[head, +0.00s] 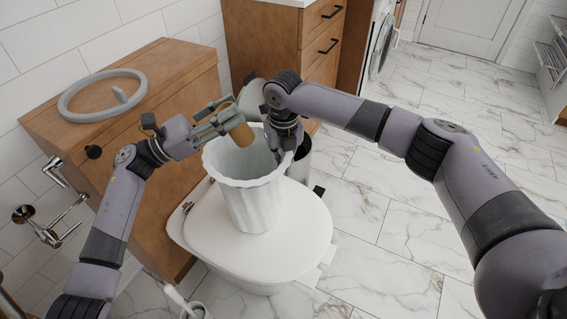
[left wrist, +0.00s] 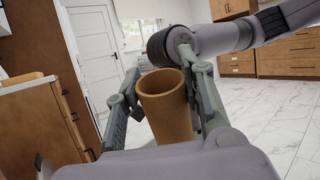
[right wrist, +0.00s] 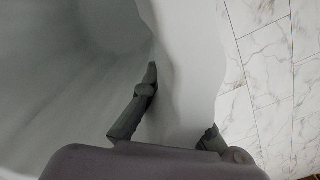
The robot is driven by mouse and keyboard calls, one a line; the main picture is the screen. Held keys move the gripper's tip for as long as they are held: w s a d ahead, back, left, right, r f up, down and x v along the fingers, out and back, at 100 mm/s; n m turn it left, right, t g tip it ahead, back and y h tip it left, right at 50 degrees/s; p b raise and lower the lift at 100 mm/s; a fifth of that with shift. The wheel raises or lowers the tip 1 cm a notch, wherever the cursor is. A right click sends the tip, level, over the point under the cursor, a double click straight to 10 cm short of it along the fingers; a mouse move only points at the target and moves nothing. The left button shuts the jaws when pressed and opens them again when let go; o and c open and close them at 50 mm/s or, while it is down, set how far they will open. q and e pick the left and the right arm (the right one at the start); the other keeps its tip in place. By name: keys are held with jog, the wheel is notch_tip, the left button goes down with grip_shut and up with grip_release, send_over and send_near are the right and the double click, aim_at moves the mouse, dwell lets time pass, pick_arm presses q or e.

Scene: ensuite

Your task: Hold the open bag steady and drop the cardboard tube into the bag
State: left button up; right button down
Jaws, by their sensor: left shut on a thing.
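The open white bag (head: 250,193) stands upright on the closed white toilet lid, its wide mouth facing up. The brown cardboard tube (head: 237,128) is in my left gripper (head: 226,122), held tilted above the bag's mouth, near its back rim. The tube's open end shows between the fingers in the left wrist view (left wrist: 167,105). My right gripper (head: 283,150) is at the bag's right rim. In the right wrist view, one finger (right wrist: 136,108) is inside the bag and the other is outside, mostly hidden by the wall; they lean together on it.
The toilet lid (head: 305,235) spreads around the bag's base. A wooden cabinet (head: 150,120) with a grey ring (head: 75,105) on top stands behind left. The marble floor (head: 390,240) is clear on the right.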

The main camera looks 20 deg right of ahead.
pick_arm(q)
jog(key=shift+f, duration=1.1)
jog(key=o, duration=0.8)
notch_tip(320, 180, up, 10)
jog(key=shift+r, duration=0.1)
